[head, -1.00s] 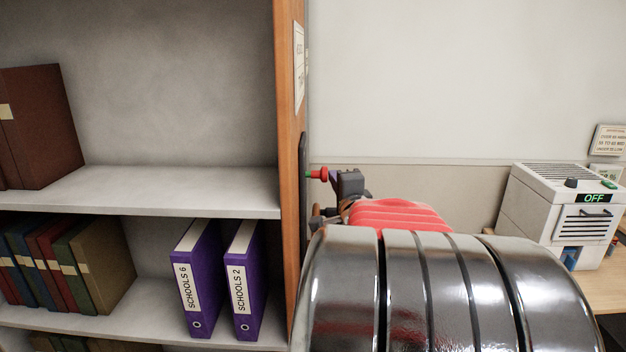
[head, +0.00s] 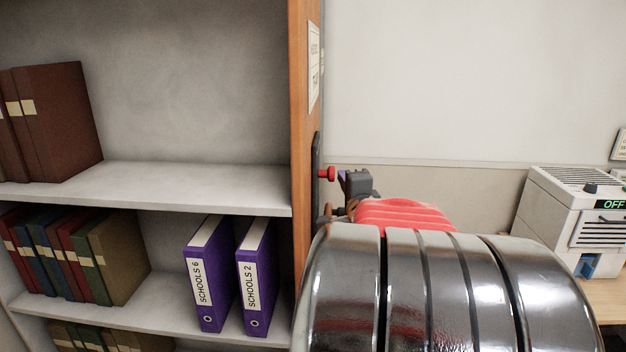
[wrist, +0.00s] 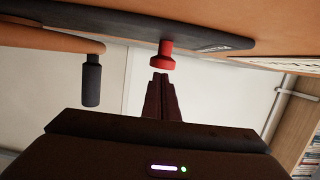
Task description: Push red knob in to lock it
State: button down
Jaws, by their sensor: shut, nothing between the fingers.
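The red knob (head: 328,174) sticks out from a dark plate (head: 315,170) on the end panel of the bookcase. No green shows at its base in the head view. In the wrist view the red knob (wrist: 162,57) sits against the dark plate (wrist: 120,30), with its flared end toward my fingers. My gripper (wrist: 161,78) is shut and empty, its tips just short of the knob's end with a small gap. In the head view my gripper (head: 342,183) is just right of the knob, partly hidden by my arm.
A handle with a dark grip (wrist: 92,80) is beside the knob in the wrist view. Shelves hold purple binders (head: 208,275) and books (head: 60,120) to the left. A white machine reading OFF (head: 575,220) stands on a desk at right. Bare wall lies behind my arm.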

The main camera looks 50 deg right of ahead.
jog(key=s+a, duration=0.4)
jog(key=s, duration=0.6)
jog(key=shift+s+a, duration=0.15)
jog(key=shift+a, duration=0.1)
jog(key=shift+r, duration=0.2)
